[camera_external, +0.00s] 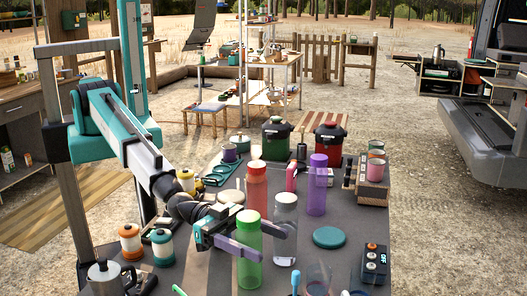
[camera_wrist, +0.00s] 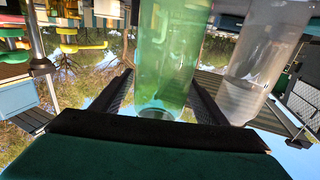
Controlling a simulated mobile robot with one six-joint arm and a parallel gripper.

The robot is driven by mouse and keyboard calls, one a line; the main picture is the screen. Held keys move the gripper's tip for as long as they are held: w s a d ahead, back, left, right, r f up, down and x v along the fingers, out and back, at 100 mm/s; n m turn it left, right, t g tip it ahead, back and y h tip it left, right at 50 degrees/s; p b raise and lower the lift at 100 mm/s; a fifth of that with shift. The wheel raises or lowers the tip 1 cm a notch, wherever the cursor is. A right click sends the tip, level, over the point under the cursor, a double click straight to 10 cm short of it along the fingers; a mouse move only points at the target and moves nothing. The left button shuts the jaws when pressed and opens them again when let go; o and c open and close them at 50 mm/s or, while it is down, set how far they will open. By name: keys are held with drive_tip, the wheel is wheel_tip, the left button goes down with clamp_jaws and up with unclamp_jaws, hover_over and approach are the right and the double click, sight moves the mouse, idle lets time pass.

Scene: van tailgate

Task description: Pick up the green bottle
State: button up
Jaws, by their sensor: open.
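The green bottle (camera_external: 248,272) stands upright on the dark table, with a pale cap on top. My gripper (camera_external: 268,241) is open around it at mid-height, one finger passing in front of the bottle and the other behind it. In the wrist view the green bottle (camera_wrist: 168,55) appears between the two fingers of my gripper (camera_wrist: 160,88), with a gap visible beside it. The front finger hides a band of the bottle in the outside view. I cannot tell whether either finger touches it.
A clear grey bottle (camera_external: 285,252) stands close on the right and also shows in the wrist view (camera_wrist: 262,60). A red bottle (camera_external: 257,188) and a purple bottle (camera_external: 317,185) stand behind. A teal disc (camera_external: 329,237) and a control box (camera_external: 375,264) lie right.

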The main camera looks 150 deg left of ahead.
drive_tip(key=shift+w, duration=0.15)
drive_tip(key=shift+c, duration=0.3)
drive_tip(key=c, duration=1.4)
drive_tip(key=shift+r, duration=0.15)
wheel_tip(320, 180, up, 10)
drive_tip(key=p, duration=0.1)
